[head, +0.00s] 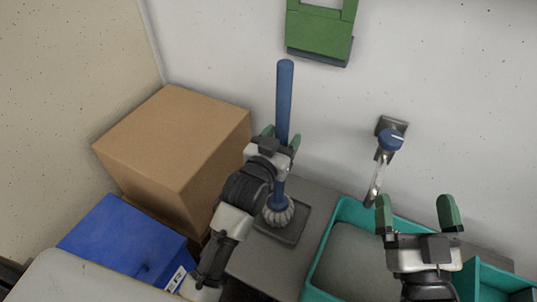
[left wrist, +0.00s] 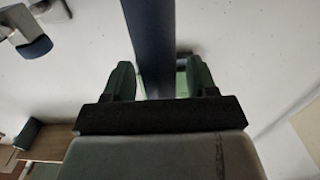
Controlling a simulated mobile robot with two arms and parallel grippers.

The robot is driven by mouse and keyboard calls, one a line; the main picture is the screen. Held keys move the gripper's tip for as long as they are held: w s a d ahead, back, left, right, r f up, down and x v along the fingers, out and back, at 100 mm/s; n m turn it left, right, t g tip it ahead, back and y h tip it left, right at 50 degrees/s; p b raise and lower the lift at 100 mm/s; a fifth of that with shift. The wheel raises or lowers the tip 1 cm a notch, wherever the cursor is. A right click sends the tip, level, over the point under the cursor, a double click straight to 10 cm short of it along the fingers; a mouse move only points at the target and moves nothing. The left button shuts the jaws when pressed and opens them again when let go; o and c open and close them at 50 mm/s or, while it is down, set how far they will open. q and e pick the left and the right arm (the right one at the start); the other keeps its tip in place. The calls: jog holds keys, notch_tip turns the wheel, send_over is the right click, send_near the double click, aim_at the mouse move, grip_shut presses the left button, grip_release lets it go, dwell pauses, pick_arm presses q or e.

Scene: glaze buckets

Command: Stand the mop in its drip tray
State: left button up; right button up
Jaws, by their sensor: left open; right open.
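The mop (head: 284,95) has a blue handle and a grey mop head (head: 278,211). It stands about upright in the head view, its head over or on the dark square drip tray (head: 297,232). My left gripper (head: 281,137) is open, with its green fingers on either side of the handle. In the left wrist view the handle (left wrist: 149,40) passes between the open fingers (left wrist: 160,82), with a gap visible on each side. My right gripper (head: 419,214) is open and empty over the teal basin. My left arm hides part of the lower handle.
A cardboard box (head: 178,140) and a blue box (head: 118,243) stand to the left. The teal basin (head: 338,214) is right of the tray. A tap with a blue knob (head: 391,140) and a green holder (head: 319,32) are on the wall behind.

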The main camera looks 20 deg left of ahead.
pick_arm(q)
jog(key=s+a+g+p, duration=0.1)
jog(key=s+a, duration=0.1)
jog(key=s, duration=0.6)
jog(key=s+a+g+p, duration=0.1)
jog(key=s+a, duration=0.1)
jog(key=s, duration=0.6)
jog(key=shift+a+r, duration=0.25)
jog(key=shift+a, duration=0.15)
pick_arm(e)
notch_tip(320, 180, down, 7)
jog(key=d+g+h, duration=0.1)
jog(key=g, duration=0.5)
jog(key=shift+d+r+h, duration=0.15)
jog(key=shift+r+h, duration=0.05)
jog(key=shift+h, duration=0.1)
jog(key=shift+s, duration=0.15)
